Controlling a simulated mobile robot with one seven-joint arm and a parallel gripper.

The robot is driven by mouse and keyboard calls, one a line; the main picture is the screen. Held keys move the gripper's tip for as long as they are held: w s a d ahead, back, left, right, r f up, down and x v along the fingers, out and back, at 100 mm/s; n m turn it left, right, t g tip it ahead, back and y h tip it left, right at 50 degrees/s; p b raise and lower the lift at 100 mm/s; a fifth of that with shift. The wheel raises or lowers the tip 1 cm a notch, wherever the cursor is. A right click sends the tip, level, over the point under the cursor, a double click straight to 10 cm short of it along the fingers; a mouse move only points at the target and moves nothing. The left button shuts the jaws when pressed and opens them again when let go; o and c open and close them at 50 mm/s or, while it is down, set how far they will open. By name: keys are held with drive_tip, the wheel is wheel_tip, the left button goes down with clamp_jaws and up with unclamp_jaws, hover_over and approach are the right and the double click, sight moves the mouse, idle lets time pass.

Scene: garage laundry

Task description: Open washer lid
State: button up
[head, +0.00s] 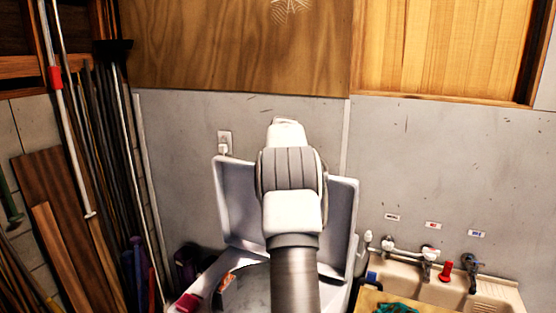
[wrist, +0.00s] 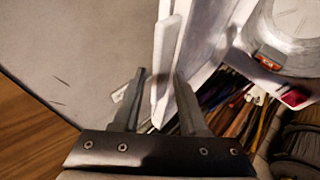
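The washer lid (head: 234,205) is a pale grey-white panel standing raised, nearly upright, against the back wall in the head view. The washer (head: 212,280) is below it, with its top opening partly exposed; my arm covers the middle of both. In the wrist view, the lid's white edge (wrist: 166,60) runs down toward the space between my fingers. My gripper (wrist: 160,78) has its two fingers apart, one on each side of that edge; I cannot tell if either touches it. The washer's round opening (wrist: 288,35) shows at the upper right. My gripper is hidden in the head view.
A beige sink (head: 440,290) with taps and a red item (head: 446,270) stands to the right of the washer. Long poles and boards (head: 105,150) lean at the left. A wall outlet (head: 224,143) is just above the lid.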

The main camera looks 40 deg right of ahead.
drive_tip(key=b+v, duration=0.4)
drive_tip(key=v, duration=1.3)
drive_tip(key=shift+s+a+b, duration=0.15)
drive_tip(key=shift+a+b, duration=0.05)
drive_tip(key=shift+b, duration=0.15)
